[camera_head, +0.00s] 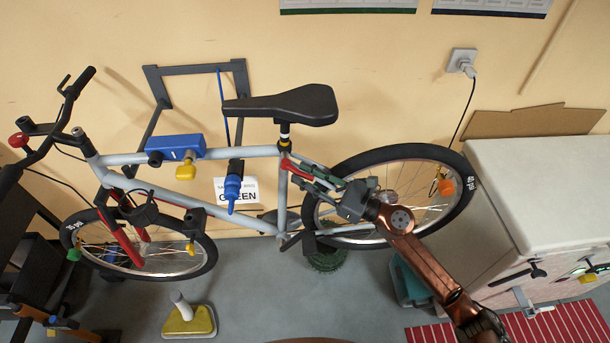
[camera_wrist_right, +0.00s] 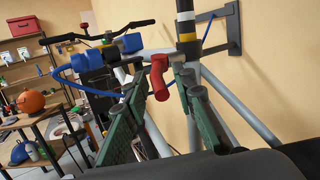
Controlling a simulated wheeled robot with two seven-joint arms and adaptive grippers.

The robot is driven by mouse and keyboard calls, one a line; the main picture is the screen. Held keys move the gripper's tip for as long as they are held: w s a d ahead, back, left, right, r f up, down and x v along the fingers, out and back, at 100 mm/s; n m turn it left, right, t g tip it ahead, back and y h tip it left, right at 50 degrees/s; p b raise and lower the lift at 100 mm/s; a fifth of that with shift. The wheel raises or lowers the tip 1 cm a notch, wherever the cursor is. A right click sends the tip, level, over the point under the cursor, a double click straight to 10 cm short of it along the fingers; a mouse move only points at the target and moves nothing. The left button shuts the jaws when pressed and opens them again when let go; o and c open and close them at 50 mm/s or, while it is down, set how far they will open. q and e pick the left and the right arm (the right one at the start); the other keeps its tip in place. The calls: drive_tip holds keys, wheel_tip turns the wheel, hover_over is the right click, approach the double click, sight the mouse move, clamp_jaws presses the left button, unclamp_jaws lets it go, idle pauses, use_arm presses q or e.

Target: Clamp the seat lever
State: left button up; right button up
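The red seat lever (camera_head: 293,167) sticks out from the seat clamp below the black saddle (camera_head: 290,106) of the grey bicycle. In the right wrist view the red lever (camera_wrist_right: 158,78) shows between the tips of two green-padded fingers. My right gripper (camera_head: 313,176) reaches in from the lower right, just behind the seat tube. In the wrist view the right gripper (camera_wrist_right: 163,82) is open, with a finger on each side of the lever. I cannot tell whether either finger touches it. My left gripper is not in view.
The bicycle hangs at a wall bracket (camera_head: 196,69) with a blue clamp box (camera_head: 175,147) on its top tube. The rear wheel (camera_head: 440,170) stands close to my right arm. A white cabinet (camera_head: 540,185) is at right. The floor below is partly free.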

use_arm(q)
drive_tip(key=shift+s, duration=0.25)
use_arm(e)
drive_tip(key=shift+o, duration=0.4)
drive_tip(key=v, duration=1.2)
